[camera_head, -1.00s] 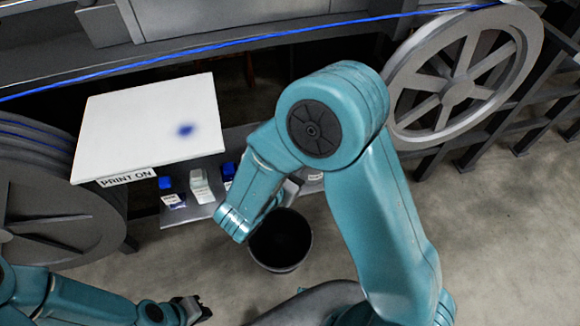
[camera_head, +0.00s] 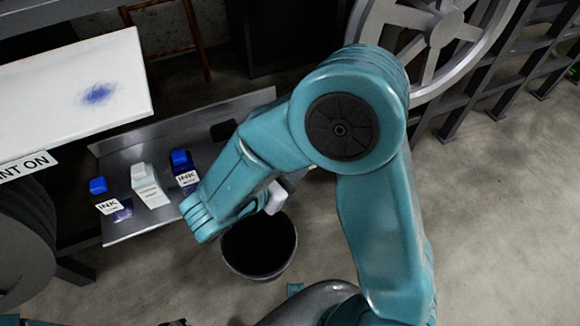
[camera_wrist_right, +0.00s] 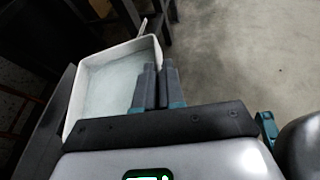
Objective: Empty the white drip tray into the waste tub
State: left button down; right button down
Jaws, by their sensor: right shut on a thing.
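The white drip tray (camera_wrist_right: 88,90) shows in the right wrist view as a shallow box with a pale, bluish-white layer inside. My right gripper (camera_wrist_right: 155,78) is shut on its near right edge. In the head view my right arm hides most of the tray and gripper; a small pale part shows beside the wrist, and I cannot tell whether it is tray or gripper. The waste tub (camera_head: 259,248) is a round black bucket on the floor, just below my right wrist in the picture. Its inside looks dark. My left gripper (camera_head: 172,323) barely shows at the bottom edge.
A grey metal shelf (camera_head: 130,228) holds a white bottle (camera_head: 148,185) and a blue-capped ink bottle (camera_head: 184,170), left of the tub. A white panel (camera_head: 70,100) with a blue smudge overhangs at left. A large spoked wheel (camera_head: 440,40) stands behind. Floor at right is clear.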

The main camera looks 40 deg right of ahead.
jog(key=shift+w+d+r+n+g+y+p, duration=0.35)
jog(key=shift+w+d+y+p, duration=0.25)
jog(key=shift+p, duration=0.8)
jog(key=shift+w+d+r+n+g+y+p, duration=0.35)
jog(key=shift+w+p, duration=0.35)
jog(key=shift+p, duration=0.65)
jog(key=shift+w+d+r+n+g+y+p, duration=0.2)
jog(key=shift+w+d+r+g+y+p, duration=0.35)
jog(key=shift+p, duration=0.85)
jog(key=shift+w+d+f+p, duration=0.3)
jog(key=shift+w+d+p, duration=0.15)
jog(key=shift+w+p, duration=0.35)
jog(key=shift+d+f+n+y, duration=0.1)
jog(key=shift+n+y, duration=0.2)
jog(key=shift+p, duration=0.4)
jog(key=shift+w+d+r+n+g+y+p, duration=0.25)
jog(key=shift+r+p, duration=0.2)
jog(key=shift+p, duration=0.7)
jog(key=shift+w+d+r+n+g+y+p, duration=0.15)
jog(key=shift+w+r+g+p, duration=0.25)
jog(key=shift+p, duration=0.75)
jog(key=shift+s+r, duration=0.1)
jog(key=shift+w+d+r+g+y+p, duration=0.3)
jog(key=shift+r+p, duration=0.15)
jog(key=shift+p, duration=0.9)
jog(key=shift+w+d+r+n+p, duration=0.2)
jog(key=shift+r+n+p, duration=0.1)
jog(key=shift+p, duration=0.55)
